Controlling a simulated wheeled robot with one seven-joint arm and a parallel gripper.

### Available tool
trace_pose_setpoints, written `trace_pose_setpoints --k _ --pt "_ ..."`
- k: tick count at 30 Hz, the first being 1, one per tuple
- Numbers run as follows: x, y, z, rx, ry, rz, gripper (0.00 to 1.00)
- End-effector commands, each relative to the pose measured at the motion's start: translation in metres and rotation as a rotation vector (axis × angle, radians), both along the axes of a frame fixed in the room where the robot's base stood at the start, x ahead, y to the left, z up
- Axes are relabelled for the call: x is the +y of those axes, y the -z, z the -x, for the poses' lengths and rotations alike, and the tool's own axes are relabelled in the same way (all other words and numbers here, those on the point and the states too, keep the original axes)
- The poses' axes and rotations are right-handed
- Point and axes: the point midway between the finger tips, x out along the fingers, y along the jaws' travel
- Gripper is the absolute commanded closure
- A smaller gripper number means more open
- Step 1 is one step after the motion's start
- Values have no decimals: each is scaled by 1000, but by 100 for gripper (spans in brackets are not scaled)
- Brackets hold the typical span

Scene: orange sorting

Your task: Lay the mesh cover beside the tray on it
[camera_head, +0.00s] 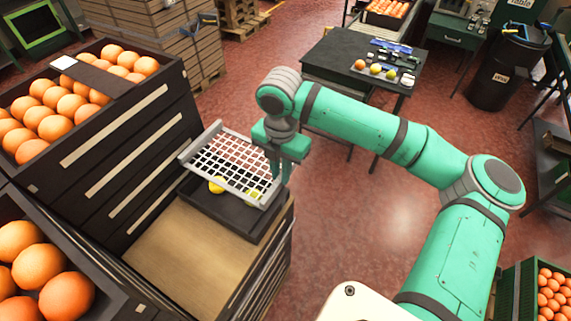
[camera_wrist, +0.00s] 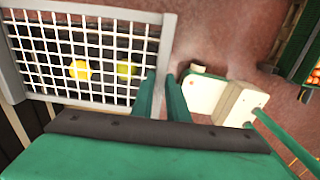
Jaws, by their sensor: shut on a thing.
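The mesh cover (camera_head: 228,163) is a light grey frame with a white grid. My gripper (camera_head: 284,172) is shut on its right edge and holds it above the dark tray (camera_head: 232,226), tilted. The tray lies on the wooden top of a cabinet. A yellow fruit (camera_head: 216,185) shows below the mesh, and a second yellow one (camera_head: 252,194) is partly hidden by the frame. In the wrist view the cover (camera_wrist: 88,105) fills the upper left, with my green fingers (camera_wrist: 163,100) at its right edge and both yellow fruits seen through the grid.
The wooden top (camera_head: 180,250) is clear in front of the tray. Crates of oranges (camera_head: 60,100) stand at the left, rising above the cabinet. A dark table (camera_head: 350,60) with small items stands farther back. Red floor lies to the right.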

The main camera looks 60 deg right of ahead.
Motion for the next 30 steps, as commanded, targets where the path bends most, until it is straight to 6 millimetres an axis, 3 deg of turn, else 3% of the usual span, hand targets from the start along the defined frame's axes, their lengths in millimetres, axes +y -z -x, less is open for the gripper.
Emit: trace_pose_setpoints --k 19,30 --pt "54 9 4 -1 -2 2 100" --pt "53 41 4 -1 1 -1 100"
